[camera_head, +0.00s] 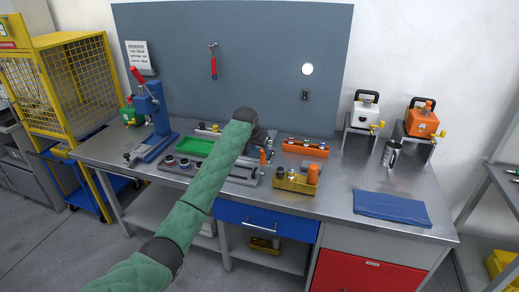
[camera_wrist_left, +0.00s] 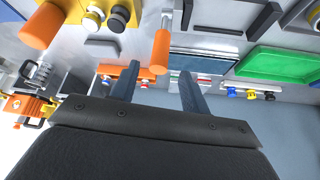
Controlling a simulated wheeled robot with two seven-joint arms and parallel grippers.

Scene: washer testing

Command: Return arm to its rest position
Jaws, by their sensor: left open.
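My left arm, in a green sleeve, reaches from the lower left over the workbench (camera_head: 340,185). My left gripper (camera_wrist_left: 159,72) is open in the left wrist view, its two dark fingers apart. An orange handle (camera_wrist_left: 160,48) shows in the gap between the fingertips; I cannot tell if they touch it. The handle (camera_head: 263,158) also shows in the head view, upright beside the dark wrist end, which mostly hides the fingers there. My right gripper is not in view.
A blue press (camera_head: 156,118) stands at the bench's left, near a green tray (camera_head: 194,147). A yellow block with an orange cylinder (camera_head: 296,181) sits in front. A blue cloth (camera_head: 391,208) lies at right. Two pump-like units (camera_head: 421,122) (camera_head: 364,112) stand on raised supports at the back right.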

